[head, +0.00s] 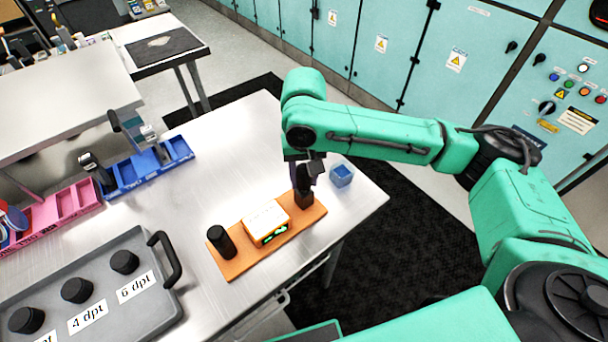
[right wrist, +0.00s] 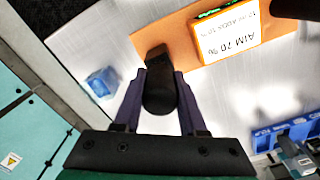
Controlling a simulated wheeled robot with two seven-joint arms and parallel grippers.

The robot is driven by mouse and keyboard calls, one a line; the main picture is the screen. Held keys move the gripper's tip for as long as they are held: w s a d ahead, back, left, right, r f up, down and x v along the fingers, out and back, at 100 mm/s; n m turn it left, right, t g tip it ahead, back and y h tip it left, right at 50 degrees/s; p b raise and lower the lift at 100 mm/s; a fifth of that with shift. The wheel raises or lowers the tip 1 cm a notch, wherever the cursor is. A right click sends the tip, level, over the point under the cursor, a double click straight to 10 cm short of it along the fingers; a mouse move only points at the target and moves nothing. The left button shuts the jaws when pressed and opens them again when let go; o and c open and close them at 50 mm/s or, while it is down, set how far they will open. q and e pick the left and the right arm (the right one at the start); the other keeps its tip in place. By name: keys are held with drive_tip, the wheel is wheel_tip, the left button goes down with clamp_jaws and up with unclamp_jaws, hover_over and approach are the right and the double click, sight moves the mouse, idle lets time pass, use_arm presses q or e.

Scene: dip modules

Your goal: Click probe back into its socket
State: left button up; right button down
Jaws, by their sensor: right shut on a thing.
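My right gripper (head: 306,178) is over the far right end of an orange base plate (head: 236,267). In the right wrist view its two purple fingers (right wrist: 162,80) are closed on a black, round-ended probe (right wrist: 160,98). A squarish black part (right wrist: 155,54) shows just beyond the probe, at the end of the plate (right wrist: 180,35); it may be the socket. I cannot tell whether the probe is seated in it. An orange and white module (head: 266,221) sits mid-plate, its label reading "AIM 70 %" in the wrist view (right wrist: 229,30). My left gripper is not in view.
A black cylinder (head: 221,242) stands at the plate's near left end. A grey tray (head: 150,308) with black knobs, blue bins (head: 180,150) and pink bins (head: 66,204) stand left.

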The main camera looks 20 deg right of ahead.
sight(304, 168)
drive_tip(key=shift+f, duration=0.9)
drive_tip(key=shift+s, duration=0.1)
idle(0.3)
unclamp_jaws()
drive_tip(key=shift+r, duration=0.1)
wheel_tip(304, 168, up, 7)
drive_tip(key=p, duration=0.9)
drive_tip(key=shift+r+p, duration=0.8)
drive_tip(key=shift+r, duration=0.2)
drive_tip(key=shift+f, duration=0.15)
